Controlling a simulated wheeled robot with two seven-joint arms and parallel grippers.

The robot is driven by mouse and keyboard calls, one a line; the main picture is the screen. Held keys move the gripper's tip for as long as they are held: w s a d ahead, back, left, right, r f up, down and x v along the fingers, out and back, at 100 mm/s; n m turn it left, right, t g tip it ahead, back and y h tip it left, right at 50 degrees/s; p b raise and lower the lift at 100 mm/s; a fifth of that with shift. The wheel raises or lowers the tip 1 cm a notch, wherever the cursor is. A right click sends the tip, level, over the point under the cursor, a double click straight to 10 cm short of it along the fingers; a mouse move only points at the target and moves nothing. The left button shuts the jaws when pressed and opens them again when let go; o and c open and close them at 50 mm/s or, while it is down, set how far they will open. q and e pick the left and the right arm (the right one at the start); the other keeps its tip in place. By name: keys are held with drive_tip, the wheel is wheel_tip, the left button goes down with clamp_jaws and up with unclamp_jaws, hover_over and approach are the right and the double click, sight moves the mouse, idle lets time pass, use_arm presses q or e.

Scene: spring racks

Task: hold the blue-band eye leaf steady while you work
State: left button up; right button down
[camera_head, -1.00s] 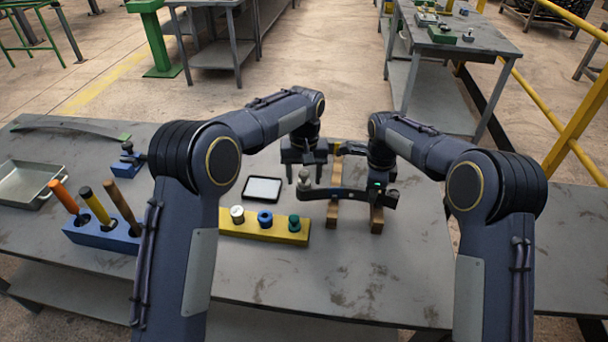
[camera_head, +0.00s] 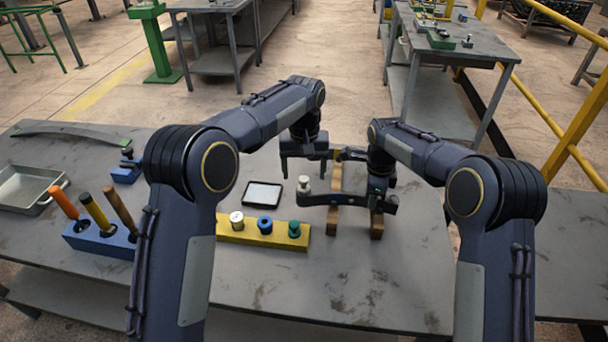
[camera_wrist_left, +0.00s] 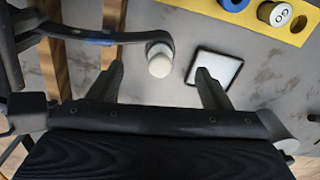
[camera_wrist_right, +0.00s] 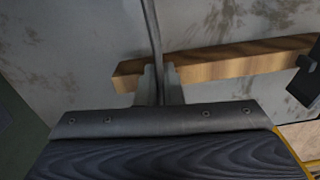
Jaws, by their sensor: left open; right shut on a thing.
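The blue-band eye leaf is a dark curved bar (camera_head: 335,199) at the middle of the bench, across two wooden blocks. Its blue band (camera_wrist_left: 92,42) shows in the left wrist view. A pale round plug or bushing (camera_head: 304,184) stands at its left end; it also shows in the left wrist view (camera_wrist_left: 160,60). My right gripper (camera_head: 379,192) is shut on the leaf near its right part; in the right wrist view the leaf (camera_wrist_right: 152,35) runs edge-on between the fingertips. My left gripper (camera_head: 304,172) is open and empty, its fingers on either side of the pale piece in its wrist view.
Wooden blocks (camera_head: 376,227) lie under the leaf. A yellow holder (camera_head: 235,236) with several bushings and a black-framed pad (camera_head: 262,194) lie to the left. A blue block (camera_head: 95,238) holds handled tools; a metal tray (camera_head: 24,187) is farther left.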

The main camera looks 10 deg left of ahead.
sight(304, 178)
use_arm(q)
drive_tip(key=shift+r, duration=1.6)
use_arm(e)
drive_tip(key=shift+w+r, duration=0.1)
drive_tip(key=c, duration=1.5)
unclamp_jaws()
